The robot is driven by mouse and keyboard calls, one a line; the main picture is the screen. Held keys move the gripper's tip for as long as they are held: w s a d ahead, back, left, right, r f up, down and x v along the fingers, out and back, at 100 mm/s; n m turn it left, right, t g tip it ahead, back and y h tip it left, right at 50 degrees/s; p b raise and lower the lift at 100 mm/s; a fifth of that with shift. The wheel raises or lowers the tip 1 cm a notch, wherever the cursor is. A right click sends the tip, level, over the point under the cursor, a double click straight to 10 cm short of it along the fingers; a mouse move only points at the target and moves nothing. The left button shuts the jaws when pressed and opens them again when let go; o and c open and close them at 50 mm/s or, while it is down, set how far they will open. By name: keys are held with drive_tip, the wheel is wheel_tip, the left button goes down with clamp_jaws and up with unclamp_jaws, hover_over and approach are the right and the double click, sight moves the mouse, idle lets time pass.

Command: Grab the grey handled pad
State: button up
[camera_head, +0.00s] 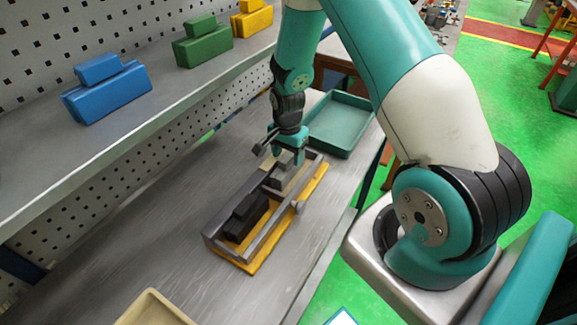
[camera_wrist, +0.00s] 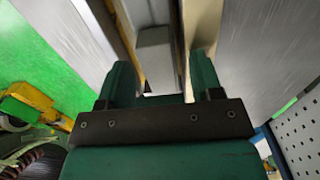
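A grey handled pad (camera_head: 281,178) sits in the far part of a grey rectangular frame with a yellow base edge (camera_head: 258,262) on the table. My gripper (camera_head: 288,160) is directly above the grey pad, pointing down, and partly hides it. In the wrist view, my gripper (camera_wrist: 160,72) has its two green fingers apart. A grey block, apparently the pad's handle (camera_wrist: 154,48), shows between and just ahead of the fingertips, with gaps on both sides. Whether the fingertips reach down beside the handle is hard to tell.
A black handled pad (camera_head: 246,216) lies in the near part of the frame. A green tray (camera_head: 340,128) stands behind, right. Blue (camera_head: 106,92), green (camera_head: 203,45) and yellow (camera_head: 252,20) handled pads stand on the shelf. A beige tray (camera_head: 152,308) is at the front. The table left of the frame is clear.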

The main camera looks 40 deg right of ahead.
clamp_jaws()
drive_tip(key=shift+r, duration=0.1)
